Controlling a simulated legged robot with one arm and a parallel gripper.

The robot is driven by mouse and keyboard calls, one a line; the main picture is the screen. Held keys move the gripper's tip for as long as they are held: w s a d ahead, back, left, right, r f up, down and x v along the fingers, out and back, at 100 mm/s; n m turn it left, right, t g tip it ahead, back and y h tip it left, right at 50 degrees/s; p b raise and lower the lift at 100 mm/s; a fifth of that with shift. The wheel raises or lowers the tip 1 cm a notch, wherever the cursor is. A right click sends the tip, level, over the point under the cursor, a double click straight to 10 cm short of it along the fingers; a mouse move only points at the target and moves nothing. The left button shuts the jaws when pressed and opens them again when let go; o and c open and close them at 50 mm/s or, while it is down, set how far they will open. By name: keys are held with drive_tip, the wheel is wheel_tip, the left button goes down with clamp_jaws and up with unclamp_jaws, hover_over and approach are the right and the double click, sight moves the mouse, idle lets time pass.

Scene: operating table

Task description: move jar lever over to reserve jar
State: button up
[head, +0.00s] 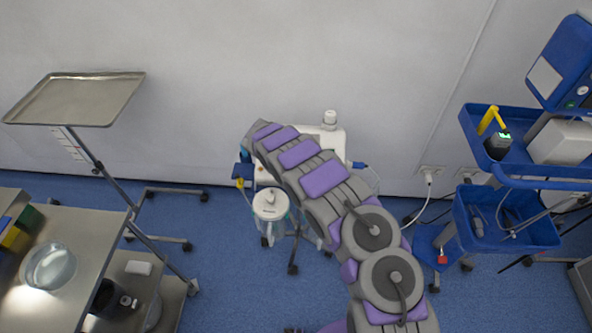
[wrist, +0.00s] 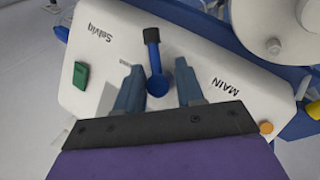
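The jar lever (wrist: 157,80) is blue with a black handle tip, on a white panel (wrist: 205,60) in the wrist view. Its handle points up the picture, between the MAIN label at right and another upside-down label at left that I cannot read surely. My gripper (wrist: 159,78) is open, one finger on each side of the lever, with visible gaps. In the head view my arm covers the lever and gripper. Part of the white unit (head: 331,140) and a clear jar with a white lid (head: 270,205) show beside my arm. I cannot tell which jar is the reserve one.
A green button (wrist: 81,75) and an orange knob (wrist: 266,127) sit on the panel. A round white lid (wrist: 285,20) is close at upper right. A steel tray stand (head: 85,98) is at left and a blue cart (head: 510,170) at right. Blue floor lies between.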

drive_tip(key=shift+d, duration=0.2)
idle(0.4)
drive_tip(key=p+v, duration=0.3)
drive_tip(key=v, duration=1.4)
drive_tip(key=shift+p, duration=0.35)
drive_tip(key=s+d+r+m+g, duration=0.2)
drive_tip(key=s+d+r, duration=0.5)
drive_tip(key=d+r, duration=0.4)
drive_tip(key=s+d+r+m+g, duration=0.1)
drive_tip(key=s+d+r+m, duration=0.1)
drive_tip(key=s+d+r, duration=0.85)
drive_tip(key=s+d+r+m+g+y, duration=0.15)
drive_tip(key=s+d, duration=0.45)
drive_tip(key=s, duration=0.6)
drive_tip(key=s+a+f+y, duration=0.1)
drive_tip(key=s+y, duration=0.1)
drive_tip(key=s, duration=0.6)
drive_tip(key=s+a+f+y, duration=0.1)
drive_tip(key=s+a, duration=0.1)
drive_tip(key=s, duration=0.7)
drive_tip(key=shift+s+n+y, duration=0.3)
drive_tip(key=shift+n+y, duration=0.05)
drive_tip(key=shift+n, duration=0.1)
